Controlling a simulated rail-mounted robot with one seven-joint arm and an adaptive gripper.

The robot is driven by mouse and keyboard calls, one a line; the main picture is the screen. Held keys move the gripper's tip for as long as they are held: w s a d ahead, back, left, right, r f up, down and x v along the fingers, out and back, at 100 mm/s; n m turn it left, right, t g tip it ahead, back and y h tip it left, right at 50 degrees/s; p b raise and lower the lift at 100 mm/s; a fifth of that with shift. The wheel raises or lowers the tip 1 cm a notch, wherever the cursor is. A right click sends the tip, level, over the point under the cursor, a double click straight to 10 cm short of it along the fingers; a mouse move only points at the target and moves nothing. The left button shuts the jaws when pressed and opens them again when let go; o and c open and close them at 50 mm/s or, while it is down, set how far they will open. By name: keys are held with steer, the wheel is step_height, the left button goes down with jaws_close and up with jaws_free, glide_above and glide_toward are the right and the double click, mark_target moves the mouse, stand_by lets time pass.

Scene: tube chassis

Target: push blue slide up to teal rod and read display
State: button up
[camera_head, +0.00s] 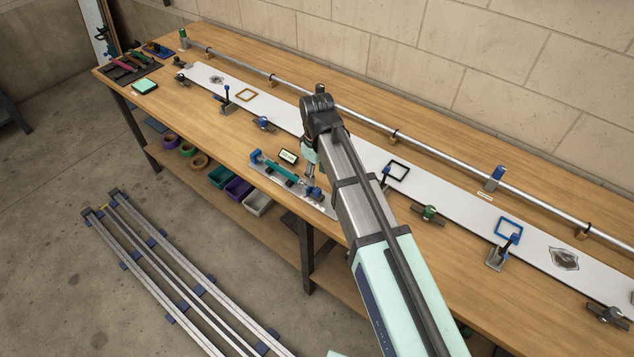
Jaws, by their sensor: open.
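A small measuring fixture with a metal base (322,206) lies near the table's front edge, left of my arm. The teal rod (286,172) lies lengthwise on it. A blue piece (313,193) at the fixture's right end looks like the blue slide; whether it touches the rod is too small to tell. Another blue piece (257,157) is at the left end. The display (288,156), small with a pale face, stands just behind the rod; its reading is not legible. My gripper (311,174) points down, open, over the fixture's right end, close to the blue slide. My wrist partly hides it.
A long white board (459,207) with clamps and coloured frames runs along the table behind the fixture. A metal tube (355,113) on supports runs behind it. Bins (238,189) sit on the lower shelf. A rail frame (170,270) lies on the floor.

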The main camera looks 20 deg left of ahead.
mark_target(317, 189)
step_height(317, 189, up, 5)
steer(key=shift+r, duration=0.15)
steer(key=shift+a, duration=0.1)
stand_by(0.4)
